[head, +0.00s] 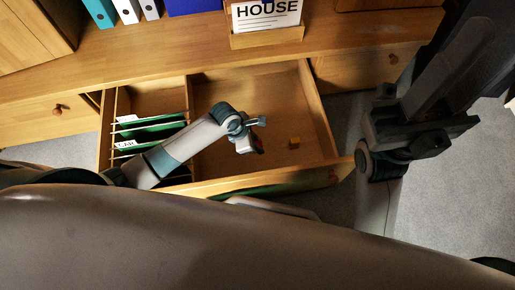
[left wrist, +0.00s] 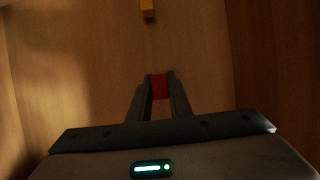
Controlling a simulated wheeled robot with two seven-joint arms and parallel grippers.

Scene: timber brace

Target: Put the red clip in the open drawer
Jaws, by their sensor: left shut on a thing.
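The red clip (left wrist: 159,87) is between the fingertips of my left gripper (left wrist: 160,92), which is shut on it. In the head view the left gripper (head: 252,143) is over the wide compartment of the open drawer (head: 319,110), and only a small bit of the clip (head: 260,151) shows. The drawer's wooden floor lies below the clip; the height of the gap cannot be told. My right arm hangs at the right of the head view, outside the drawer, and the state of its gripper is not clear.
A small yellow block (head: 295,141) lies on the drawer floor, right of my left gripper; it also shows in the left wrist view (left wrist: 148,12). Green file dividers (head: 150,133) fill the drawer's left compartment. A HOUSE sign (head: 266,16) and binders (head: 101,11) stand on the desk behind.

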